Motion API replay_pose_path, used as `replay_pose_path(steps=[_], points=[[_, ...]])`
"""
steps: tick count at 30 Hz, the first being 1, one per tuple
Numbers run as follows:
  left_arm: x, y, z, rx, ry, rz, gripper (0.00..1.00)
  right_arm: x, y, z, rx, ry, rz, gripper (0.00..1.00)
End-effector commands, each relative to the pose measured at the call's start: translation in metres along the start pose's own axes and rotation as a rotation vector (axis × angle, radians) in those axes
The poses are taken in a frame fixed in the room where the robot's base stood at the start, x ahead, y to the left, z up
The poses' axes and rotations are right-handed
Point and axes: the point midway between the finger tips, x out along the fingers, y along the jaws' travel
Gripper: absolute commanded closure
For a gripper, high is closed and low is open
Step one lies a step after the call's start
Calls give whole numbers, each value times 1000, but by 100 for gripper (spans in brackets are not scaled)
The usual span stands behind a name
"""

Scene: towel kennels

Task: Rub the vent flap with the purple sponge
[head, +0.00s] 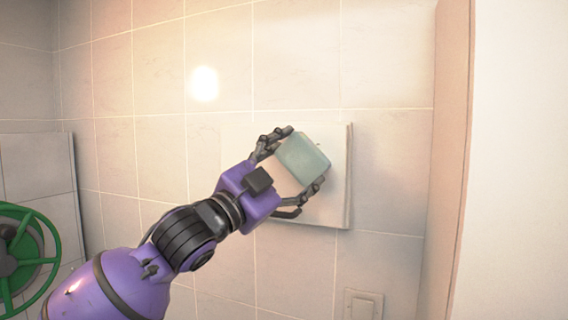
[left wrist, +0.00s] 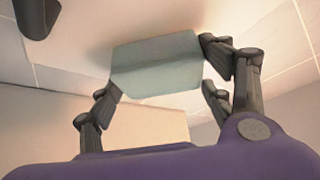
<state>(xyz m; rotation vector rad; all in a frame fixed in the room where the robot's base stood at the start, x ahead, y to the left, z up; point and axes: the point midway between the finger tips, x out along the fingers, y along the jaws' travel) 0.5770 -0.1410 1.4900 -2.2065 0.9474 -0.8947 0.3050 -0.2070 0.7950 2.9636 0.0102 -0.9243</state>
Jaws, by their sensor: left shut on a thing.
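A block-shaped sponge (head: 303,158) looks pale teal, not purple. It is held between the fingers of my left gripper (head: 306,160), which is shut on it. The sponge also shows in the left wrist view (left wrist: 157,66), pinched between the finger pads. The vent flap looks like a flat cream panel (head: 334,205) on the tiled wall. The sponge and fingers are in front of this panel and hide part of it. I cannot tell whether the sponge touches it. My right gripper is out of view.
A light switch (head: 363,304) is on the wall below the panel. A green handwheel (head: 22,258) is at the lower left. A wall edge or post (head: 448,160) stands to the right. The tiled wall (head: 290,60) above is clear.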

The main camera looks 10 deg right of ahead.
Motion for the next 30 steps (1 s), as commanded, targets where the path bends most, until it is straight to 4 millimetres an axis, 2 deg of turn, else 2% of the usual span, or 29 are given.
replay_pose_path(steps=[17, 23, 30], points=[[14, 26, -21, -2, 2, 2, 48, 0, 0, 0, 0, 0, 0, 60], [12, 24, -20, -1, -1, 2, 48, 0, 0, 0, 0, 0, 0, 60], [4, 10, -8, 2, -4, 0, 48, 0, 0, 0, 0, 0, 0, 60]])
